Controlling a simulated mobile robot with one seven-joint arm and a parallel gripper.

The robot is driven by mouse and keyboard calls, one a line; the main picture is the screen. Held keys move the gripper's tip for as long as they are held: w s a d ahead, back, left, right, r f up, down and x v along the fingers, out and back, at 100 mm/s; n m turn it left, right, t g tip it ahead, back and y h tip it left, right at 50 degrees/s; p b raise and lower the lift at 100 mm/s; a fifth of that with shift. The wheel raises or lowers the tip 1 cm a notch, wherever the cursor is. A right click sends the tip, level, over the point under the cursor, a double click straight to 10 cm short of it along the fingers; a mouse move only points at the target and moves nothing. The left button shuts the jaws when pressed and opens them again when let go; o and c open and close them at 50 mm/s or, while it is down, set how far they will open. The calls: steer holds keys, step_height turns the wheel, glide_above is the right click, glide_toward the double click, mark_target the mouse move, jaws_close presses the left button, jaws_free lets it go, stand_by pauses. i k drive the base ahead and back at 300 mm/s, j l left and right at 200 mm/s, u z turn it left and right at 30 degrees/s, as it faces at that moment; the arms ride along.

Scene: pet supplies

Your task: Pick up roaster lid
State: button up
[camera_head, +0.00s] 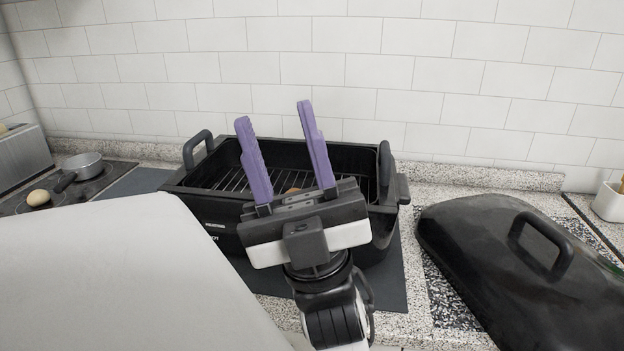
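The roaster lid (478,243) is a large dark domed cover with a black loop handle (541,244) on top. It lies on the counter at the right and runs past the bottom right edge of the picture. My gripper (274,122) has two purple fingers that stand well apart, pointing away towards the back wall. It is open, with nothing seen between the fingers. It is in front of the black roaster (219,164), to the left of the lid and apart from it.
The roaster has a wire rack inside and stands on a dark mat (391,285). At the left are a small pot (84,164), an egg (38,197) and a metal appliance (22,157). A white container (609,203) is at the far right. A tiled wall closes the back.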

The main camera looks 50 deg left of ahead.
mark_target(530, 283)
steer(key=i+l, duration=0.1)
steer(key=l, duration=0.4)
steer(key=l+u, duration=0.1)
steer(key=l, duration=0.4)
steer(key=i+l+u, duration=0.1)
steer(key=u, duration=1.8)
